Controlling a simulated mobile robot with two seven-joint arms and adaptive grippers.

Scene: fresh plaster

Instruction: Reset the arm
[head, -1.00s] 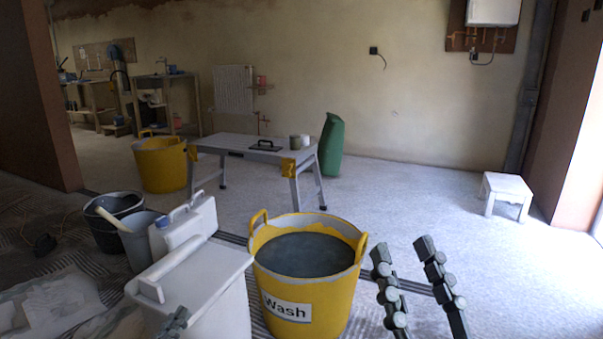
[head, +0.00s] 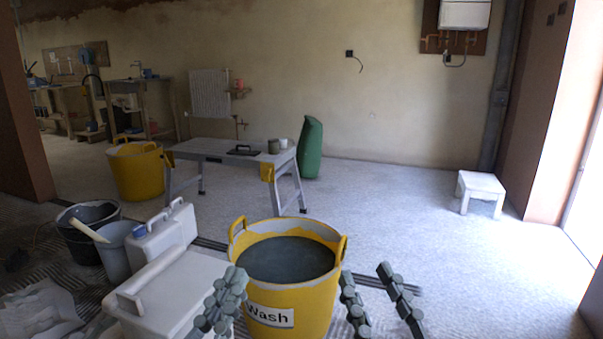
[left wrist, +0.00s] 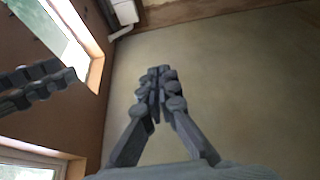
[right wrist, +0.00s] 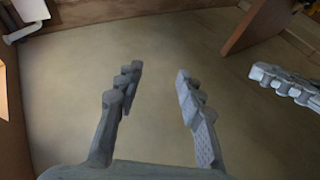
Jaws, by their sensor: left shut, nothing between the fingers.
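My left gripper (head: 236,275) is shut and empty. In the head view it shows in front of the left rim of the yellow Wash tub (head: 325,290). In the left wrist view its fingertips (left wrist: 158,72) meet against a plain wall. My right gripper (head: 365,272) is open and empty, at the right of the tub in the head view. In the right wrist view its two fingers (right wrist: 158,72) stand wide apart with nothing between them. Each gripper also shows at the edge of the other's wrist view, both raised and apart.
White containers (head: 180,285), a grey bucket (head: 112,255) and a black bucket (head: 75,235) stand at the left. A trestle bench (head: 215,150) stands behind the tub, with a green sack (head: 310,150) beside it. A white step stool (head: 481,185) stands right. The floor between is clear.

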